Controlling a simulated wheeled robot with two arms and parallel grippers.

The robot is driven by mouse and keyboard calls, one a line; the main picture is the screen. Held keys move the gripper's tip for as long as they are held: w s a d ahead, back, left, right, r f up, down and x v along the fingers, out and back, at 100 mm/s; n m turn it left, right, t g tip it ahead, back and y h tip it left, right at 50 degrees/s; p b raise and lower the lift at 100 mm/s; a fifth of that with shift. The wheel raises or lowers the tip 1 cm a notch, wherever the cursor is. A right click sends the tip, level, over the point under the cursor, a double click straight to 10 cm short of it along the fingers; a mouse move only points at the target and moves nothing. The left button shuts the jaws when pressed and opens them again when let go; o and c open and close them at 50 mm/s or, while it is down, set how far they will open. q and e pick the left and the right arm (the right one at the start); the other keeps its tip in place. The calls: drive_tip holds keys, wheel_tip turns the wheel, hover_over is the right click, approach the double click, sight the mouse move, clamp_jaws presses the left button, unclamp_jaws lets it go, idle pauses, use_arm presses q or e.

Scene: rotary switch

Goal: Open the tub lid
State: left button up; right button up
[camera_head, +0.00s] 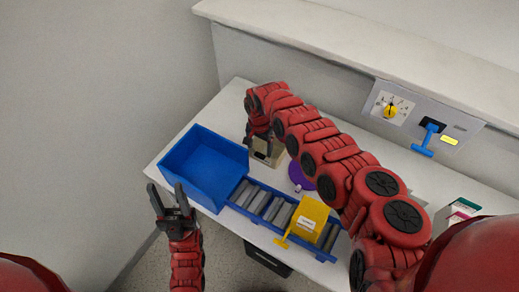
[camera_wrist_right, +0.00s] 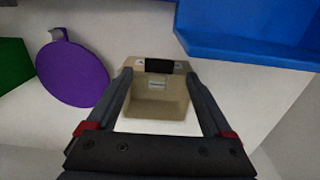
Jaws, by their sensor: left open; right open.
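The beige tub (camera_head: 270,152) stands on the white table beside the blue bin, partly hidden by my right gripper (camera_head: 260,143). In the right wrist view the tub (camera_wrist_right: 155,107) shows a black piece (camera_wrist_right: 160,66) at its top edge and a small white label. I cannot tell the lid's state. My right gripper (camera_wrist_right: 157,76) is open, its fingers on either side of the tub's upper part in that view; contact is unclear. My left gripper (camera_head: 167,192) is open and empty, left of the blue bin and near the table's left edge.
A blue bin (camera_head: 184,183) adjoins a roller track (camera_head: 262,203) carrying a yellow box (camera_head: 310,214). A purple disc (camera_wrist_right: 72,75) lies near the tub. A panel with a yellow rotary knob (camera_head: 390,111) and blue lever (camera_head: 427,138) is at the back right.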

sight(259, 156)
drive_tip(key=shift+f+b, duration=0.35)
drive_tip(key=shift+f, duration=1.2)
drive_tip(key=shift+s, duration=0.1)
drive_tip(key=shift+r, duration=0.1)
clamp_jaws()
